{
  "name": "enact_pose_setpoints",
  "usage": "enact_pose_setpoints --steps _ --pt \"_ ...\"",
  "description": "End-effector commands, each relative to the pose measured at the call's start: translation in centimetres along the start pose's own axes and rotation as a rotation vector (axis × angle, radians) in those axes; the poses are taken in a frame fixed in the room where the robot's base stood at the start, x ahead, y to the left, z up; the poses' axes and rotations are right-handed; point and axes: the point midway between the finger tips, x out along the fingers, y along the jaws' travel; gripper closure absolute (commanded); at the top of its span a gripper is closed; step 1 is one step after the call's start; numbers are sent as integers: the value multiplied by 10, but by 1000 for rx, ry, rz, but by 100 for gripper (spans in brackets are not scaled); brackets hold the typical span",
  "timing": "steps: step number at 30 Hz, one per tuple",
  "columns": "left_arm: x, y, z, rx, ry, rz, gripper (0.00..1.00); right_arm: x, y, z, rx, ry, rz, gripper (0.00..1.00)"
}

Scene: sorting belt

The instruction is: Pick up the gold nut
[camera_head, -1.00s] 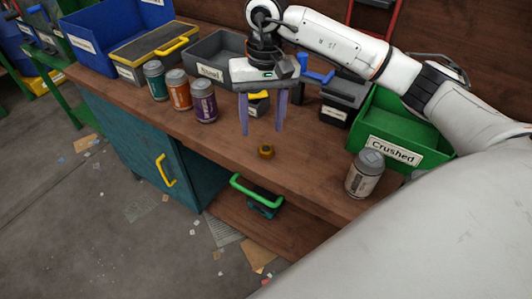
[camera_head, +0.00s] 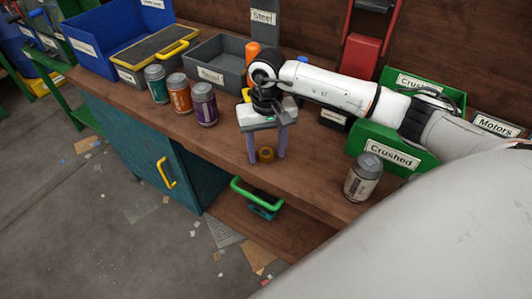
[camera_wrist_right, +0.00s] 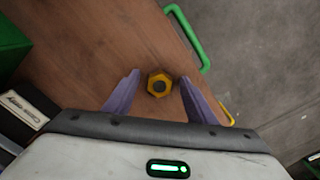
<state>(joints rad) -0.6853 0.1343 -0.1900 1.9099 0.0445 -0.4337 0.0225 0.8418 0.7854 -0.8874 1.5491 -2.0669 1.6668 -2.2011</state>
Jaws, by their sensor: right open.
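The gold nut (camera_head: 266,154) lies flat on the wooden bench top near its front edge. It also shows in the right wrist view (camera_wrist_right: 159,85), between the two finger lines and a little beyond the palm. My right gripper (camera_head: 267,160) is open, with its purple fingers pointing down, one on each side of the nut in the head view. In the right wrist view the fingers (camera_wrist_right: 158,88) stand apart from the nut, with a gap on both sides. I cannot tell exactly how high the fingertips are above the bench. My left gripper is not in view.
A grey can (camera_head: 362,178) stands to the right, by the green bin labelled Crushed (camera_head: 388,148). Teal, orange and purple cans (camera_head: 204,105) stand to the left, before a grey bin (camera_head: 217,62). A green handle (camera_head: 257,192) sits below the bench's front edge.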

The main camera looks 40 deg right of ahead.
Motion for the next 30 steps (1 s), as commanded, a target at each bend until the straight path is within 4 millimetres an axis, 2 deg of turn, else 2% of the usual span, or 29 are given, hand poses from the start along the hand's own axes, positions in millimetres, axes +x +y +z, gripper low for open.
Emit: enact_pose_setpoints --steps 4,12,19,22,30 --pt "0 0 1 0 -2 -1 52 0 0 0 0 0 -1 49" --pt "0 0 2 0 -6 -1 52 0 0 0 0 0 -1 95" --pt "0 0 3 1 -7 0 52 -2 0 0 0 1 -1 96" --pt "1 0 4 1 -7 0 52 -10 -1 -1 0 3 -2 96" --pt "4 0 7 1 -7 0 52 -61 0 -2 0 6 -2 96"
